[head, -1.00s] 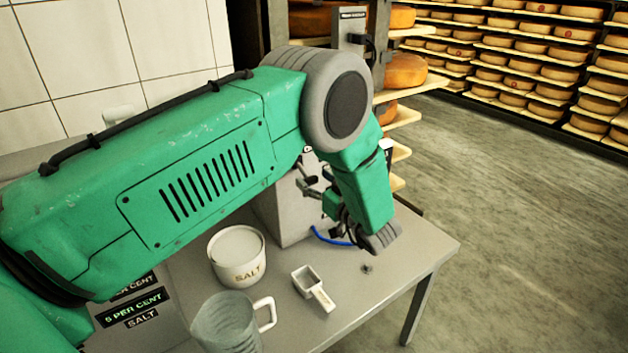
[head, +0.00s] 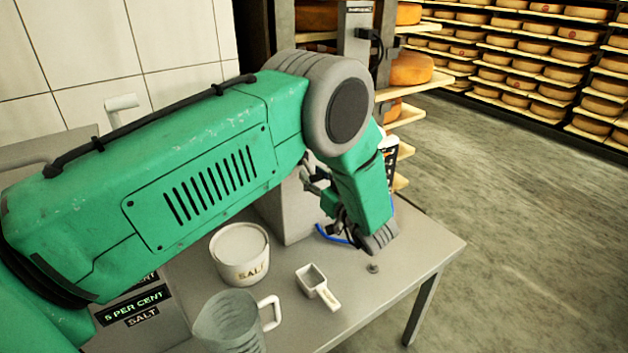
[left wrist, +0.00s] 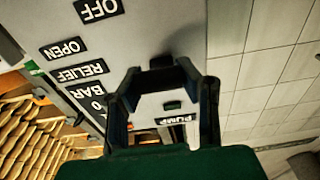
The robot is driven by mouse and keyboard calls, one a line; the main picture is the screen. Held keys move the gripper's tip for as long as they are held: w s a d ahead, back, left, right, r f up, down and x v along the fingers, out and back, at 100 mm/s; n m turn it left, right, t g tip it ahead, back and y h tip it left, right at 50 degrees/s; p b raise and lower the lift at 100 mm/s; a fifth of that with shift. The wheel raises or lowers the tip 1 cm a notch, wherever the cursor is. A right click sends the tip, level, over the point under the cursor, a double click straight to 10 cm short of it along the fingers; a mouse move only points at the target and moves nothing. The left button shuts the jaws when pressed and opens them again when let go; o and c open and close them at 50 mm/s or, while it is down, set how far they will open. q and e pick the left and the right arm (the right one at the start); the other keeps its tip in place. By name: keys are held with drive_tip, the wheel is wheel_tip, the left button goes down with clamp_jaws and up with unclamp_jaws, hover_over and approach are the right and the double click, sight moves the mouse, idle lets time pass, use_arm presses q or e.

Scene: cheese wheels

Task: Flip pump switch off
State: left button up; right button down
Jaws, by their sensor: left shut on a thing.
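The grey box-shaped unit (head: 283,212) stands on the table behind my left arm. My left gripper (head: 315,182) is at the box's right side, partly hidden by my forearm in the head view. In the left wrist view, the left gripper (left wrist: 162,72) is shut on a small dark part, which looks like the pump switch (left wrist: 163,62); its shape is mostly hidden by the fingertips. A PUMP label (left wrist: 174,120) shows between the fingers, upside down. An OFF label (left wrist: 98,9) is on the panel above left of the fingertips. My right gripper is out of view.
On the table (head: 425,257) stand a salt tub (head: 241,268), a clear jug (head: 228,325) and a white scoop (head: 318,287). A blue hose (head: 330,238) lies by the box. Cheese shelves (head: 520,60) stand behind; the floor at right is clear.

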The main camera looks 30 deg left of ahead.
use_arm(q)
drive_tip(key=shift+d+f, duration=0.25)
drive_tip(key=shift+f, duration=0.05)
clamp_jaws()
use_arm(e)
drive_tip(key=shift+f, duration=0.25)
use_arm(q)
drive_tip(key=shift+s, duration=0.1)
drive_tip(key=o, duration=1.2)
unclamp_jaws()
drive_tip(key=shift+f, duration=0.1)
drive_tip(key=shift+d, duration=0.15)
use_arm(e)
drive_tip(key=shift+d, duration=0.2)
use_arm(q)
drive_tip(key=shift+r, duration=0.2)
drive_tip(key=shift+s+d, duration=0.1)
drive_tip(key=shift+d, duration=0.35)
drive_tip(key=v, duration=1.1)
drive_tip(key=shift+f, duration=0.2)
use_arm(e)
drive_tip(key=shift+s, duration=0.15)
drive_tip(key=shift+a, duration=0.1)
